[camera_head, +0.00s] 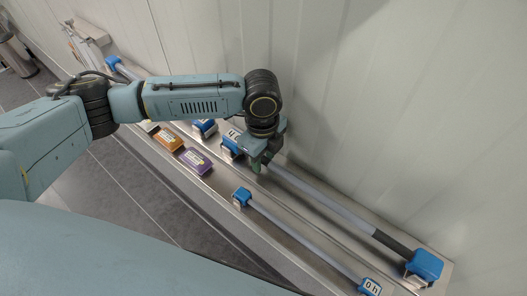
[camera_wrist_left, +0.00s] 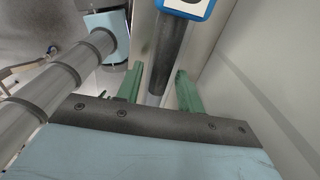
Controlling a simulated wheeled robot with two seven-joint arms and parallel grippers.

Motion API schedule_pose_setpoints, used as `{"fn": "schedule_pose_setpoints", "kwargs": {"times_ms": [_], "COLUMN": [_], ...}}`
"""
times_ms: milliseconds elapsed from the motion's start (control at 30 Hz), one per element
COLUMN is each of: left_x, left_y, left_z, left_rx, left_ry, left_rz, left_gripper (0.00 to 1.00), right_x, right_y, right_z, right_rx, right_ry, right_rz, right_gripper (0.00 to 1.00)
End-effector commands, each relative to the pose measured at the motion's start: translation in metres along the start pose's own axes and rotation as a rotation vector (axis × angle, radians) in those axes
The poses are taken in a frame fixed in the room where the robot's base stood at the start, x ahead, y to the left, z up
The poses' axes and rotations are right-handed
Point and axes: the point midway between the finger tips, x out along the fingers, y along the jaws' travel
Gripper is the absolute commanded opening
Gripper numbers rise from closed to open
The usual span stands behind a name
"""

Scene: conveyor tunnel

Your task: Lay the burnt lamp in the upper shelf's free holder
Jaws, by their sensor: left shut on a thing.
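The burnt lamp (camera_head: 325,204) is a long grey tube with a blackened stretch toward its lower right end. That end meets a blue holder (camera_head: 426,264); I cannot tell whether it is seated in it or just above. My left gripper (camera_head: 262,160) is shut on the lamp near its upper left end, beside another blue holder (camera_head: 231,145). In the left wrist view the lamp's dark stretch (camera_wrist_left: 172,50) runs beyond the green fingertips (camera_wrist_left: 158,90) to a blue holder (camera_wrist_left: 187,8). The gripper and wrist hide the lamp's near end. My right gripper is out of view.
A second grey tube (camera_head: 300,238) lies nearer, between a blue holder (camera_head: 242,197) and one marked "0 h" (camera_head: 370,287). Purple (camera_head: 195,160) and orange (camera_head: 168,139) boxes lie left of the gripper. A pale ribbed wall (camera_head: 400,110) rises close behind the lamp.

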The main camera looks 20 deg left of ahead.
Motion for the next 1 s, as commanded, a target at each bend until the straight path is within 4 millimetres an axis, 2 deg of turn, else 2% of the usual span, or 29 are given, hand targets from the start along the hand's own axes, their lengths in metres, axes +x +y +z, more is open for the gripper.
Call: {"fn": "schedule_pose_setpoints", "kwargs": {"times_ms": [200,367,400,567,867,1000], "left_x": [0.014,0.013,0.013,0.013,0.013,0.0], "left_y": [-0.001,-0.001,-0.001,0.0,0.0,-0.001], "left_z": [-0.001,0.0,0.0,0.0,0.001,0.001], "left_rx": [0.002,0.002,0.002,0.001,0.0,0.0], "left_ry": [0.003,0.001,0.001,0.0,-0.001,0.0], "left_rz": [-0.003,-0.002,-0.002,-0.002,0.0,-0.003], "left_gripper": [0.0,0.0,0.41,0.62,0.63,0.63], "right_x": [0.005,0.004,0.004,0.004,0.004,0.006], "right_y": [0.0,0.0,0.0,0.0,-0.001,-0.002], "right_z": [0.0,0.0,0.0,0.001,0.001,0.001], "right_rx": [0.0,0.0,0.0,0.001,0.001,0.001], "right_ry": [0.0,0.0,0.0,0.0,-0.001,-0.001], "right_rz": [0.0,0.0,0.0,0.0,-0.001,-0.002], "right_gripper": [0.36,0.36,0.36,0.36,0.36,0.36]}}
